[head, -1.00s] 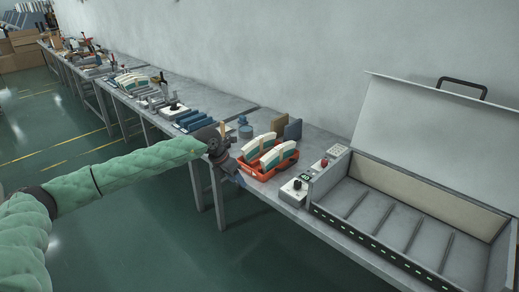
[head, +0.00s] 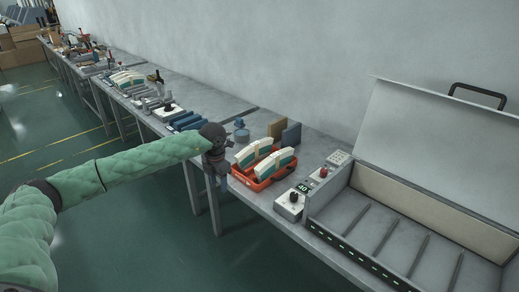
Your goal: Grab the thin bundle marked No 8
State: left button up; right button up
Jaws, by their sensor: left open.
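No number can be read on either, so I cannot tell which is No 8. My left gripper (head: 219,184) is open, at the bench's front edge just left of the tray, pointing down and apart from the bundles. Its fingers are small and dark here. My right gripper is not in view.
A control box (head: 290,204) with a black knob stands right of the tray, beside a large open-lidded metal case (head: 365,222). Brown and blue-grey blocks (head: 291,134) stand behind the tray. Blue pieces (head: 186,121) lie left of my wrist. The floor in front is clear.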

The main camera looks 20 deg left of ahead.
aim_at(256, 151)
jog(key=i, duration=1.15)
